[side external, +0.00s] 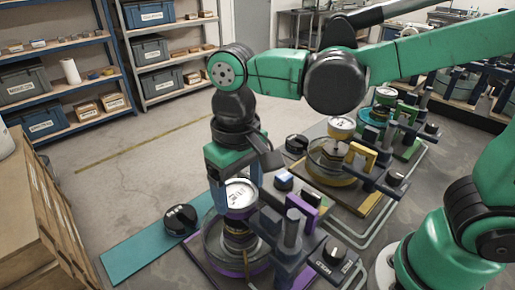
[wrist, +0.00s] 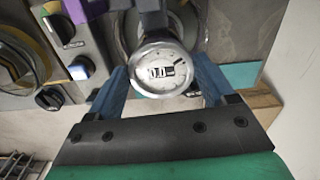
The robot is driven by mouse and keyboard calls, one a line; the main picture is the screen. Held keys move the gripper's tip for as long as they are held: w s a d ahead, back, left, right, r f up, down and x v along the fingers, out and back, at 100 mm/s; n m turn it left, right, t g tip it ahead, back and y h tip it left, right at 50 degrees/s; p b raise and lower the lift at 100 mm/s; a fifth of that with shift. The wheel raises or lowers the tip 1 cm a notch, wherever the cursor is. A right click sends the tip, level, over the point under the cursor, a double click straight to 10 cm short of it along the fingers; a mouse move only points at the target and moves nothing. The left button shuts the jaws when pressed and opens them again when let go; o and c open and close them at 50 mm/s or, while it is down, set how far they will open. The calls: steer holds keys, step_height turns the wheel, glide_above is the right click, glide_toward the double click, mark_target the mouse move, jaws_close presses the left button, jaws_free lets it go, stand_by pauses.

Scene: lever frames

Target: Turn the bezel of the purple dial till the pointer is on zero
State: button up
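The purple dial (side external: 241,194) has a round white face and a silver bezel, and stands on a post with purple rings above a round plate. In the wrist view the dial (wrist: 160,70) fills the centre; its face has dark marks, but the pointer and zero are too small to tell apart with certainty. My gripper (side external: 240,205) is above and around the dial, pointing down. In the wrist view the blue fingers of my gripper (wrist: 160,82) stand one on each side of the bezel. I cannot tell whether they touch it.
A black round knob (side external: 180,219) sits on a teal strip at left. A purple block (side external: 302,211) and a dark control box (side external: 334,256) stand close right of the dial. A yellow dial station (side external: 341,128) and a green one (side external: 385,97) stand behind. The floor at left is clear.

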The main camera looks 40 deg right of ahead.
mark_target(241, 193)
steer(key=shift+n, duration=1.2)
steer(key=o, duration=1.2)
steer(key=shift+r, duration=0.1)
steer(key=shift+r, duration=2.7)
steer(key=shift+d, duration=0.1)
steer(key=d+f+m+t, duration=0.1)
steer(key=d+t, duration=0.1)
steer(key=d, duration=0.2)
steer(key=d+f+m+t, duration=0.1)
steer(key=d+f+t, duration=0.1)
steer(key=d, duration=0.2)
steer(key=d+f+m+t, duration=0.1)
steer(key=d+f+t, duration=0.1)
steer(key=d+t, duration=0.1)
steer(key=shift+w+d, duration=0.1)
steer(key=shift+d, duration=0.8)
